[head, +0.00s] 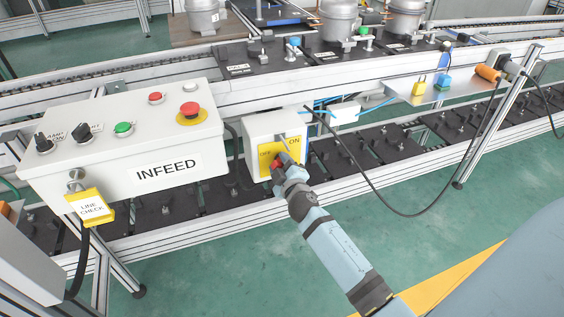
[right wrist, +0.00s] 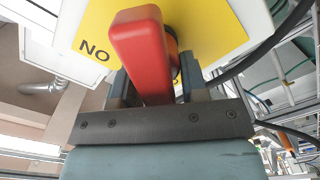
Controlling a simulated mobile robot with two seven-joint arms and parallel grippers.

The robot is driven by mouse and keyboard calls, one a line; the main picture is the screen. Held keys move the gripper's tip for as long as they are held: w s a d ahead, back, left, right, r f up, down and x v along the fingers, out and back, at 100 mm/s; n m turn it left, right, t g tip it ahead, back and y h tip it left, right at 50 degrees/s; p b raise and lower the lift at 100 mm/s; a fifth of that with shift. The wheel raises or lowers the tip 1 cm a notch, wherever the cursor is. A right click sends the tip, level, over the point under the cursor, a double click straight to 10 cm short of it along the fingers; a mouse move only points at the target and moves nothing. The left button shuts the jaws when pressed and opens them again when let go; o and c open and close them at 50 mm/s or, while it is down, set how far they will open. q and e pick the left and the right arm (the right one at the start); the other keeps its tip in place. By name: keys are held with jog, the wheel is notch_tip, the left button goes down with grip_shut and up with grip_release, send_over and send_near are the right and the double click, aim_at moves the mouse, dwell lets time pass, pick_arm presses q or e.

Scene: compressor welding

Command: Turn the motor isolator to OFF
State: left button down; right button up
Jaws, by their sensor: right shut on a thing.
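The motor isolator is a white box (head: 262,126) with a yellow plate marked OFF on the left and ON on the right. Its red handle (head: 277,164) is mostly hidden by my right gripper (head: 284,167) in the head view. In the right wrist view the red handle (right wrist: 143,50) stands large between the fingers of my right gripper (right wrist: 150,88), which is shut on it. The yellow plate (right wrist: 213,30) is behind it, with ON upside down. I cannot tell exactly which mark the handle points to. My left gripper is not in view.
A white INFEED control box (head: 125,177) with buttons and switches stands to the left, with a yellow LINE CHECK tag (head: 90,207). A black cable (head: 380,203) hangs to the right. Conveyor rails (head: 205,205) run behind the arm. A yellow padlock (head: 418,88) sits on a shelf.

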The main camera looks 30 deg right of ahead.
jog(key=n, duration=0.4)
jog(key=shift+w+a+f, duration=0.1)
jog(key=shift+f+n, duration=0.15)
jog(key=shift+n, duration=1.55)
jog(key=o, duration=0.6)
jog(key=shift+f, duration=0.1)
jog(key=shift+o, duration=0.2)
jog(key=shift+f, duration=0.1)
